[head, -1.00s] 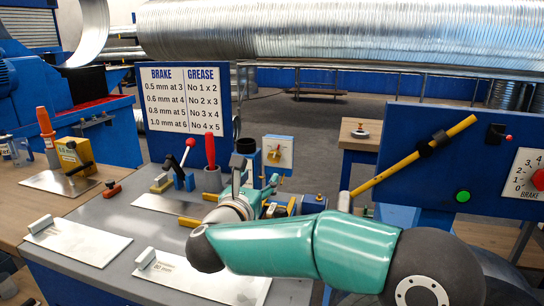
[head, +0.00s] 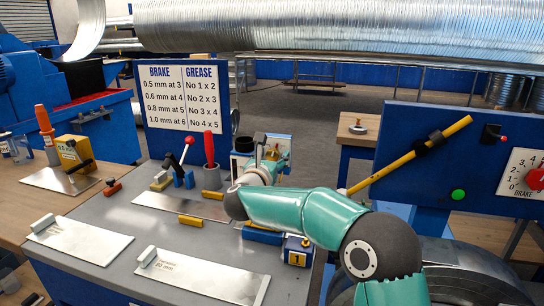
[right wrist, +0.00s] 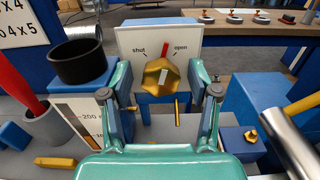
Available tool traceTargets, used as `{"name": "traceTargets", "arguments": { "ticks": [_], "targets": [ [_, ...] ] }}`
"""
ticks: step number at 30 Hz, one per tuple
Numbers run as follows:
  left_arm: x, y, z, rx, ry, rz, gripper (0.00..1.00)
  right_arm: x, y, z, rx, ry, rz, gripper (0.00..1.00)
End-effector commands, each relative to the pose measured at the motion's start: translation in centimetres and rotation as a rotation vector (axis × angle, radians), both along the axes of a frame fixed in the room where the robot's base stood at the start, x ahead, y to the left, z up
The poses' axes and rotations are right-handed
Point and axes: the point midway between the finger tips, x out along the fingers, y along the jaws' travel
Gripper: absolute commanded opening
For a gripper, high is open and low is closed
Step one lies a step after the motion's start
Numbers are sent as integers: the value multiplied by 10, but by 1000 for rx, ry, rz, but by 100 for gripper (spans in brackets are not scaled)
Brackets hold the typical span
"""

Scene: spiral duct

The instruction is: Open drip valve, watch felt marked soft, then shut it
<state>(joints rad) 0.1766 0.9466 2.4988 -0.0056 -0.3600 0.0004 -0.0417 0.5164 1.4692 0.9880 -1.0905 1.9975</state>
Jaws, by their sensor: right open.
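The drip valve has a brass octagonal knob (right wrist: 161,77) on a white panel (right wrist: 130,42) lettered "shut" and "open". A red pointer (right wrist: 166,49) stands almost upright between the two words. A small brass spout (right wrist: 178,106) hangs below the knob. My right gripper (right wrist: 159,84) is open, with a finger on each side of the knob and not closed on it. In the head view my right gripper (head: 268,158) covers most of the valve. I cannot make out a felt marked soft. My left gripper is not in view.
A black cup (right wrist: 82,64) stands left of the valve, above a scale (right wrist: 80,112) marked 200. A blue block marked 1 (head: 297,251) sits by my right arm. A yellow lever (head: 410,156) crosses the blue panel at right. Metal plates (head: 80,240) lie on the grey bench.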

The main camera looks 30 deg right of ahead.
Motion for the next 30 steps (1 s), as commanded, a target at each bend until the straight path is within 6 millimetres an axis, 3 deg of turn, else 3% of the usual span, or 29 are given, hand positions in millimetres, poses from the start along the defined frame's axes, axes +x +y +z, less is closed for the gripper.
{"name": "traceTargets", "arguments": {
  "ticks": [3,12,14,30],
  "targets": [
    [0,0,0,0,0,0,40,0,0,0,0,0,0,58],
    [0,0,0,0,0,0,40,0,0,0,0,0,0,8],
    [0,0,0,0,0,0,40,0,0,0,0,0,0,1],
    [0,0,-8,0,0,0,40,0,1,-1,-97,112,2,1]
  ]
}}
